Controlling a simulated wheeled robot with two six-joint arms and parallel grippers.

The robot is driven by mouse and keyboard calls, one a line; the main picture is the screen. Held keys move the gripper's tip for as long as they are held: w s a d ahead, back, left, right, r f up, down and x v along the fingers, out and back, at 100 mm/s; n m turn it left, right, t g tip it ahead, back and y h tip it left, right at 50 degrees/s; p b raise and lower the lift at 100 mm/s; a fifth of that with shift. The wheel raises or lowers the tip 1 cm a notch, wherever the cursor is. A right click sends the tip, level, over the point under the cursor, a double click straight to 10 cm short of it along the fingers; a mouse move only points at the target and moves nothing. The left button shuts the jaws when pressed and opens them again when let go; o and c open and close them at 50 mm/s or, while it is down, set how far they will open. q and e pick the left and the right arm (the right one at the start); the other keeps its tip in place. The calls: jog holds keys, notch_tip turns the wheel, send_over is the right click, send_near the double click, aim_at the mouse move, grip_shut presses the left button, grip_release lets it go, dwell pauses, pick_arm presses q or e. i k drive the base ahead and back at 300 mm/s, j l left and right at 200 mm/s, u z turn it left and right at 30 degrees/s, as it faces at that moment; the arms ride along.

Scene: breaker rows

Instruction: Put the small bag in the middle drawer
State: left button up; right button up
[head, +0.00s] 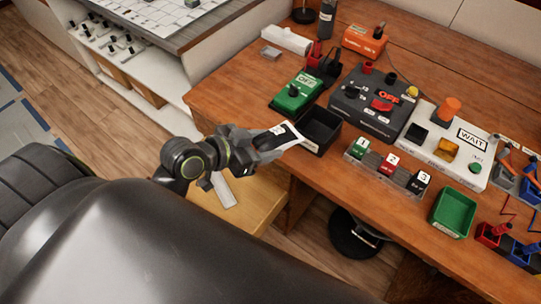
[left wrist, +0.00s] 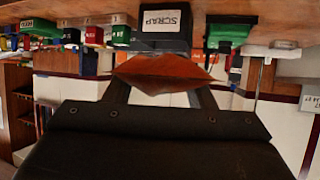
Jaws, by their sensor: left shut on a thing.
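My left gripper (head: 288,134) is over the front edge of the workbench, beside a black open box. In the left wrist view its two dark fingers are shut on an orange-brown folded thing, which looks like the small bag (left wrist: 165,74). In the head view the bag is hard to make out at the fingertips. Below my left arm, a light wooden drawer (head: 262,205) sticks out from under the bench, partly hidden by the arm. A pale strip shows at it. I cannot tell which drawer of the stack it is. My right gripper is not in view.
The black box (head: 322,127), labelled SCRAP in the left wrist view, stands at the bench edge close to my gripper. A green OFF unit (head: 296,92), a dark switch panel (head: 368,103) and a green tray (head: 452,212) stand on the bench. A stool (head: 357,235) is below.

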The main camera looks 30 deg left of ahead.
aim_at(241, 209)
jog(key=z, duration=1.6)
jog(key=k+j+z, duration=0.1)
jog(key=z, duration=0.3)
jog(key=k+j+z, duration=0.15)
jog(key=z, duration=0.2)
jog(key=k+j+z, duration=0.1)
jog(key=z, duration=0.3)
jog(key=k+j, duration=0.25)
jog(key=k, duration=0.2)
jog(key=k+j, duration=0.25)
jog(key=k, duration=0.2)
jog(key=k+j, duration=0.25)
jog(key=k, duration=0.2)
